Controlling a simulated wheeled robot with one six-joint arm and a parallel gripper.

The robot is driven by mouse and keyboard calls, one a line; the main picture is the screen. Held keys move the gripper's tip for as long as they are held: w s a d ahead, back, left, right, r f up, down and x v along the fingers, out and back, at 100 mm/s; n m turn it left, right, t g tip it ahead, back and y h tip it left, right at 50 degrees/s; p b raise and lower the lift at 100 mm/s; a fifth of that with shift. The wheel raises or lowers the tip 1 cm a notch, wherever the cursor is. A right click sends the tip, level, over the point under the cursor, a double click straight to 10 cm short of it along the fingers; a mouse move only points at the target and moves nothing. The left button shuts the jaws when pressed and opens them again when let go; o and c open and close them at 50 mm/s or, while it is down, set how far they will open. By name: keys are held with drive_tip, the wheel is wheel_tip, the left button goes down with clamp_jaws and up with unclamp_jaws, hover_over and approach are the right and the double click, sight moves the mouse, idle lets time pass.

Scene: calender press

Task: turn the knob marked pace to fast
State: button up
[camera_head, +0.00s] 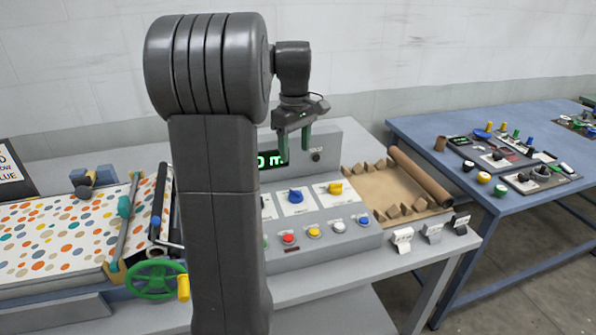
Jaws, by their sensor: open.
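The control panel (318,243) is a grey sloped box on the table, partly hidden behind my arm. A blue knob (295,196) and a yellow knob (335,188) sit on white plates on its upper slope. Their markings are too small to read, so I cannot tell which is pace or where fast lies. My gripper (295,154) has green fingers pointing down, apart and empty. It hangs in front of the upright display face, above and behind the blue knob in the picture, apart from both knobs.
Red (288,239), yellow (313,232), white (339,227) and blue (363,221) buttons line the panel's lower slope. A green display (271,159) is partly hidden. A green handwheel (157,279) stands left. A brown tray (378,184) lies right, near a blue table (420,130).

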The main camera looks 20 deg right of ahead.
sight(296, 191)
wheel_tip(296, 191, down, 14)
drive_tip(key=shift+w+d+r, duration=0.1)
drive_tip(key=shift+r, duration=0.1)
idle(0.4)
drive_tip(key=c, duration=1)
